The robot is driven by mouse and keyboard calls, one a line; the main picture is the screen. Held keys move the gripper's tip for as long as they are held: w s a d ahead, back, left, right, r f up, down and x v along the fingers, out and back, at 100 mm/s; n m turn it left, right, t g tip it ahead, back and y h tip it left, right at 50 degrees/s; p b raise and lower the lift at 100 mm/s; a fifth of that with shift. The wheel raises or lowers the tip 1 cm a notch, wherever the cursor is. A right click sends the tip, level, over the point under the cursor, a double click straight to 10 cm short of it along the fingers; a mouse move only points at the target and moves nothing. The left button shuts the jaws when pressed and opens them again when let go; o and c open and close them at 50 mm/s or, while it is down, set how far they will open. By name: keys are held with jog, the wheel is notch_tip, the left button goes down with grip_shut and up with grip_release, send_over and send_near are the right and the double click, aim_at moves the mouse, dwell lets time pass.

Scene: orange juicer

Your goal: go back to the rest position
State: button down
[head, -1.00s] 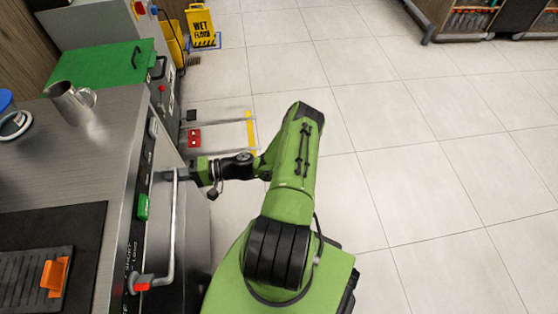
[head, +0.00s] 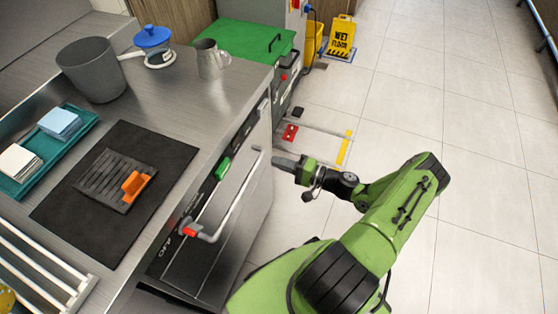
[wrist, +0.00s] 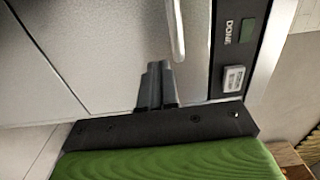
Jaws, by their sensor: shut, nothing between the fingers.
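My gripper (head: 286,163) is at the end of my green arm, just right of the metal counter unit's front. In the head view its fingertips point left, close to the upper end of the long bar handle (head: 232,200). The wrist view shows the dark fingers (wrist: 157,84) together and empty in front of a grey metal panel. The handle (wrist: 177,30) shows above them there, and I see a gap between it and the fingertips.
The counter (head: 215,110) holds a grey pot (head: 92,70), a metal pitcher (head: 210,60), a blue-lidded jar (head: 153,40) and a black mat (head: 60,215). A yellow wet-floor sign (head: 341,38) stands at the back. The tiled floor (head: 490,200) on the right is clear.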

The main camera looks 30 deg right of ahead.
jog(key=v, duration=0.7)
jog(key=shift+p, duration=0.35)
jog(key=shift+s, duration=0.1)
jog(key=s+a+r+n+g+h, duration=0.1)
jog(key=a+r+n+g+h, duration=0.2)
jog(key=a+r+n+g, duration=0.45)
jog(key=s+a+r+n+g+h, duration=0.1)
jog(key=a+r+n+g+h, duration=0.2)
jog(key=r+g, duration=0.5)
jog(key=s+a+r+t+h, duration=0.2)
jog(key=s+a+r+t, duration=0.1)
jog(key=s+r, duration=0.4)
jog(key=s+a+r+t+h, duration=0.35)
jog(key=s+r, duration=0.25)
jog(key=r, duration=0.2)
notch_tip(320, 180, up, 12)
jog(key=p, duration=1.3)
jog(key=shift+d+r+y, duration=0.25)
jog(key=shift+d+y, duration=0.05)
jog(key=shift+y, duration=0.05)
